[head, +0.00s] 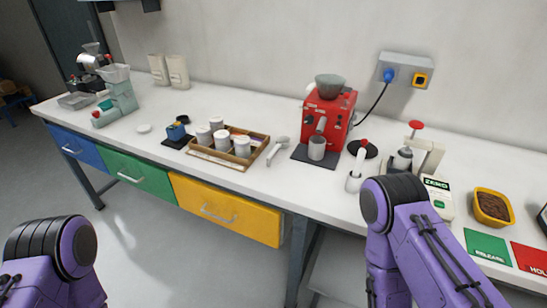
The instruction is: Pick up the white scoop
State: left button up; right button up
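The white scoop (277,150) lies on the white bench top, between the wooden tray and the red grinder. It looks light grey-white, with its rounded end toward the back and its handle pointing toward the front edge. It appears unobstructed and nothing holds it. My purple arms show at the bottom left and the lower right, well short of the scoop. Neither gripper is in view.
A wooden tray (259,156) with several white canisters is left of the scoop. The red grinder (327,118) and a grey cup (317,148) on a dark mat are to its right. A white red-topped item (356,173) stands by my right arm. Drawers (227,209) line the front.

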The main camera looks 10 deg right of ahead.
aim_at(277, 149)
jog(key=k, duration=0.3)
jog(key=u, duration=1.2)
jog(key=i, duration=1.15)
jog(key=z, duration=1.25)
